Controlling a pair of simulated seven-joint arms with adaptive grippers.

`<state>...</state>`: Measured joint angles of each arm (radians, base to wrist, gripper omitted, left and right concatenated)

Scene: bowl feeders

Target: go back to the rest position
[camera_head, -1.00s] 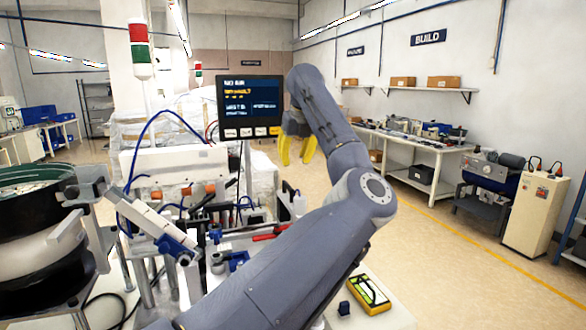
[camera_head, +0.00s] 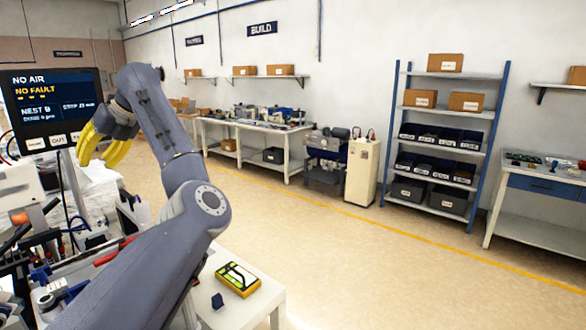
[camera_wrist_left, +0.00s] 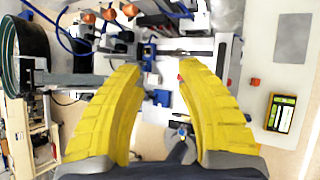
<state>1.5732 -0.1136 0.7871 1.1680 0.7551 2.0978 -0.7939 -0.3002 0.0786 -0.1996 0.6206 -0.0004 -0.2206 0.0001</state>
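My left gripper (camera_head: 97,160) is raised at the left of the head view, in front of the control screen, with its yellow fingers pointing down. In the left wrist view the two fingers (camera_wrist_left: 159,70) stand well apart with nothing between them, above the feeder machine (camera_wrist_left: 150,52). My right gripper is in neither view.
The screen (camera_head: 50,110) is close to the left gripper. A yellow-framed device (camera_head: 238,279) and a small dark blue block (camera_head: 217,300) lie on a white table (camera_head: 262,296). A blue shelf rack (camera_head: 441,150) stands at right; the floor before it is clear.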

